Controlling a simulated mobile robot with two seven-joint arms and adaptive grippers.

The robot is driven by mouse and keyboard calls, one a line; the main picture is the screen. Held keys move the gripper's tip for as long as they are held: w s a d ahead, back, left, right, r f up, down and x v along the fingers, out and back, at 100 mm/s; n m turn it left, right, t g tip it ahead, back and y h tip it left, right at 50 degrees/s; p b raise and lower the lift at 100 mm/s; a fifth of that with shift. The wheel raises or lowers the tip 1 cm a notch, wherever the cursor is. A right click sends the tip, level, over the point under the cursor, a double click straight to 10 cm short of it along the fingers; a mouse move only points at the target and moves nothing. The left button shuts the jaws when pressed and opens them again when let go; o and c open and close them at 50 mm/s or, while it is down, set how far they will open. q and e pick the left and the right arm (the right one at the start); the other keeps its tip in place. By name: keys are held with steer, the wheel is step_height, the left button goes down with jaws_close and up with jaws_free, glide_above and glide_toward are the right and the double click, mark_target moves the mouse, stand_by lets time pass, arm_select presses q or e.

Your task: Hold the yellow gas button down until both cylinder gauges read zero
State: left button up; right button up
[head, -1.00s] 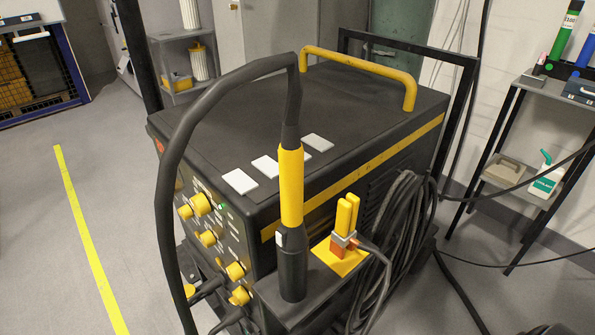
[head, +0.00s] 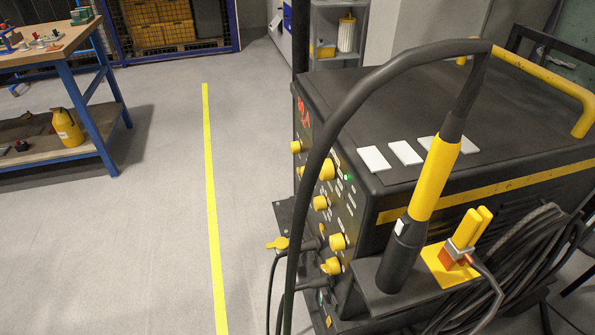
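A black welding machine (head: 470,105) with a yellow stripe stands at the right in the head view. Its front panel (head: 335,195) faces left and carries several yellow knobs (head: 327,170) and a small green light. A yellow-and-black torch (head: 434,178) stands upright, slightly tilted, in a holder at its near side, with a thick black cable arching over. No gas button or cylinder gauge can be made out for certain. Neither of my grippers is in view.
A yellow floor line (head: 211,210) runs along clear grey floor left of the machine. A blue-legged workbench (head: 75,75) stands at the far left with a yellow canister (head: 66,130) on its lower shelf. Coiled cables (head: 510,255) hang at the machine's near side.

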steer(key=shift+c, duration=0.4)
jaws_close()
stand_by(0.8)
